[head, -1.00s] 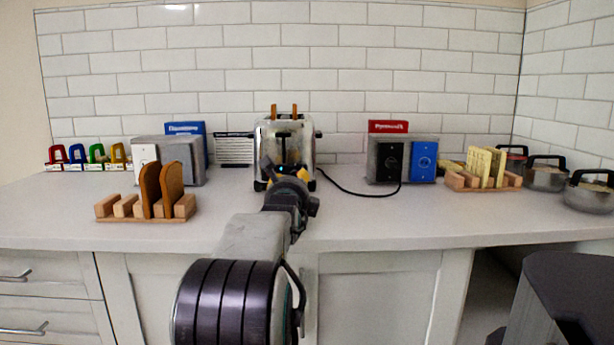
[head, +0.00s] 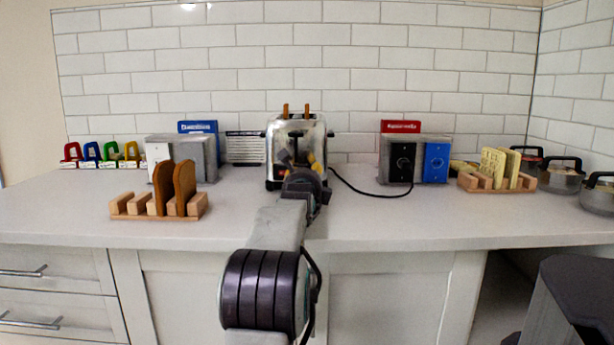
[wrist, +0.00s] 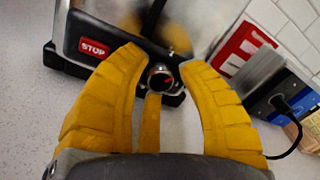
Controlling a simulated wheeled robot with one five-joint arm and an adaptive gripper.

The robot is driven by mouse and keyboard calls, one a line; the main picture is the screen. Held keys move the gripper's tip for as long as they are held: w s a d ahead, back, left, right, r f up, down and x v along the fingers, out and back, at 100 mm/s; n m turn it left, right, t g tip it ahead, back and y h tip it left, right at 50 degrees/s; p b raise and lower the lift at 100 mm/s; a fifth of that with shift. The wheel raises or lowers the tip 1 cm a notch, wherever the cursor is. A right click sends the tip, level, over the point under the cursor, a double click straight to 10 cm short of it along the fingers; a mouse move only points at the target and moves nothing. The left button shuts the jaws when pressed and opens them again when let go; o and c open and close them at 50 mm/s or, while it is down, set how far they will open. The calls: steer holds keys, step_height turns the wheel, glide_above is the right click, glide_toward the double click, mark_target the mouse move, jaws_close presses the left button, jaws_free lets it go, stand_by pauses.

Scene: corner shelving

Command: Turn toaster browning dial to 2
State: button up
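The chrome toaster (head: 297,130) stands on the counter against the tiled wall, with two brown slices showing in its top. In the wrist view, its dark front panel bears a red STOP button (wrist: 93,47) and a small round silver browning dial (wrist: 160,80) with a red mark toward the picture's right. My gripper (wrist: 160,58) is open, its yellow fingers spread on either side of the dial with gaps visible. A narrower yellow piece lies below the dial. In the head view, my gripper (head: 302,162) covers the toaster's lower front. Contact with the dial cannot be told.
A wooden rack (head: 158,216) with brown slices stands front left. A grey box with black and blue plates (head: 403,160) is to the right, with a black cord (head: 350,188) running to it. Another wooden rack (head: 497,187) and pots (head: 560,178) are farther right.

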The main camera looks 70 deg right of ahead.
steer(key=shift+o, duration=0.3)
jaws_close()
steer(key=shift+m, duration=1.5)
steer(key=shift+f, duration=0.1)
steer(key=shift+c, duration=0.3)
jaws_free()
